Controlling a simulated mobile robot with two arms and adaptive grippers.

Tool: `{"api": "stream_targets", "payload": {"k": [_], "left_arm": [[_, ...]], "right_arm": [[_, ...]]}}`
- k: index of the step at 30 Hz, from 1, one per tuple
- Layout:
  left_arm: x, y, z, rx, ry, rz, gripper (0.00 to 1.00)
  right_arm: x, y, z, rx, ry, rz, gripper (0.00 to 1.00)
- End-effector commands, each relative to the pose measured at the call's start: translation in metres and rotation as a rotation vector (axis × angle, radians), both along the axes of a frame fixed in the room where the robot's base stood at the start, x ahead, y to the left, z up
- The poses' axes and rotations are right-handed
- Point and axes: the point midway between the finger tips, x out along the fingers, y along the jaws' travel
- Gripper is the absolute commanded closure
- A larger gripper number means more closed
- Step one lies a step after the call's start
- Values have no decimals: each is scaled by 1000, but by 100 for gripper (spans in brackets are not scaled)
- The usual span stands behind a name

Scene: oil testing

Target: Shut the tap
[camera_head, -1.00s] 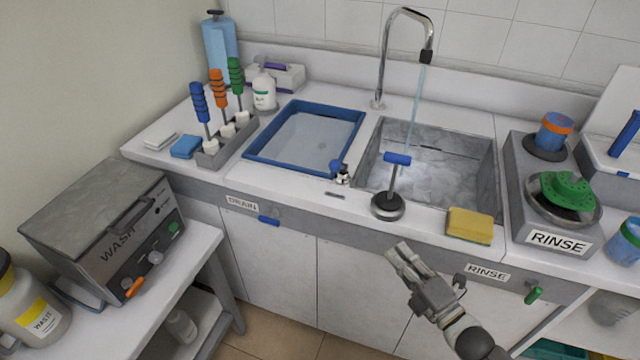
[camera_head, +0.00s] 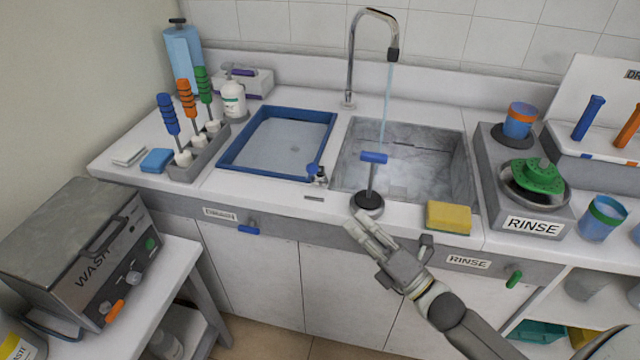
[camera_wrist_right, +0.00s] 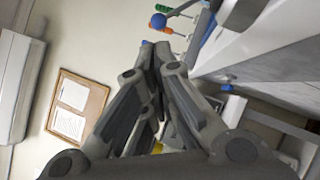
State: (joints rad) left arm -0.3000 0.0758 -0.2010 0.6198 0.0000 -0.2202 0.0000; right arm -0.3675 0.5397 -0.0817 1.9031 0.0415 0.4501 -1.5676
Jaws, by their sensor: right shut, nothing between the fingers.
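The chrome tap (camera_head: 351,60) arches over the grey sink (camera_head: 455,165) at the back of the counter. A thin stream of water runs from its black spout into the sink. A lever with a blue handle (camera_head: 373,157) stands upright on a round black base (camera_head: 368,202) at the front rim of the sink. My right gripper (camera_head: 362,232) is shut and empty, just in front of and below that base, by the counter's front edge; I cannot tell if it touches. Its closed fingers fill the middle of the right wrist view (camera_wrist_right: 157,62). My left gripper is not in view.
A small blue-knobbed fitting (camera_head: 316,174) stands left of the lever. A yellow sponge (camera_head: 449,217) lies to its right. A blue tray (camera_head: 228,160) is left of the sink. The RINSE unit (camera_head: 487,180) stands right. A WASH box (camera_head: 50,225) is at lower left.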

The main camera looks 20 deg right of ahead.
Motion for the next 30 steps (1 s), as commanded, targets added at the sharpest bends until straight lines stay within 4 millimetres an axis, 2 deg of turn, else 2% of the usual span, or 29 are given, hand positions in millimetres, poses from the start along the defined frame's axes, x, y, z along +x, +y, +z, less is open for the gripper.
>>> {"api": "stream_targets", "payload": {"k": [18, 24, 30], "left_arm": [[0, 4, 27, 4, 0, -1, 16], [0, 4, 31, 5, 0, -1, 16], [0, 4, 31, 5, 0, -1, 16]], "right_arm": [[85, 38, 31, 0, -2, -1, 100], [99, 45, 34, 0, 1, 0, 100], [103, 47, 34, 0, 1, 0, 100]]}}
